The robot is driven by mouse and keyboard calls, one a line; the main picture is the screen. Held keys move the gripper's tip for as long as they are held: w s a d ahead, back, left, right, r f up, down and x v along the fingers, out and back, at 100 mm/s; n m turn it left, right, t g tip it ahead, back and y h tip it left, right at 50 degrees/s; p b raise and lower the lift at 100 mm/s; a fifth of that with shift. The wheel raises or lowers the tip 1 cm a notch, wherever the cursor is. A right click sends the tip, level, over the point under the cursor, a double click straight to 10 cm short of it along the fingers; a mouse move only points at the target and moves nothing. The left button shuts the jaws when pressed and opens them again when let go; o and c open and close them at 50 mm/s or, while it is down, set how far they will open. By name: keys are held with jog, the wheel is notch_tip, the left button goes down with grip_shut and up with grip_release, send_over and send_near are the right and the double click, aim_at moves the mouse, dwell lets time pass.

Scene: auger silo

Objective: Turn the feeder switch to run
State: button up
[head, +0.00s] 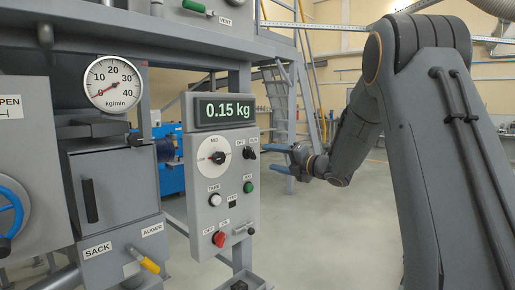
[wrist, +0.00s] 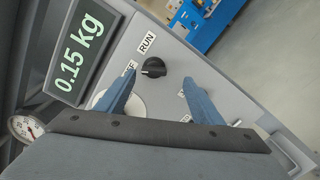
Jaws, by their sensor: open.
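The feeder switch (head: 248,153) is a small black knob below the OFF and RUN labels, on the grey control panel (head: 200,165) under the scale display. In the wrist view the knob (wrist: 153,67) lies between my two blue fingers, with the RUN label (wrist: 147,43) above it. The OFF label is partly hidden by the left finger. Which label the knob points to is hard to tell. My gripper (head: 273,158) is open and empty, just right of the panel in the head view. In the wrist view my gripper (wrist: 157,80) faces the knob, not visibly touching it.
The display (head: 225,110) reads 0.15 kg. The flow gauge (head: 112,84) needle is near 0. A large dial (head: 211,158), white button (head: 214,200), green button (head: 248,187) and red switch (head: 219,239) share the panel. Open floor lies to the right.

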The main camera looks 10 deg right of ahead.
aim_at(251, 153)
jog(key=shift+n+y, duration=0.5)
jog(key=shift+n, duration=0.1)
jog(key=shift+a+p+x, duration=0.2)
jog(key=shift+p+x, duration=1.3)
jog(key=shift+x, duration=2.35)
jog(key=shift+s+r, duration=0.15)
jog(key=shift+r, duration=0.05)
jog(key=c, duration=1)
jog(key=shift+c, duration=0.2)
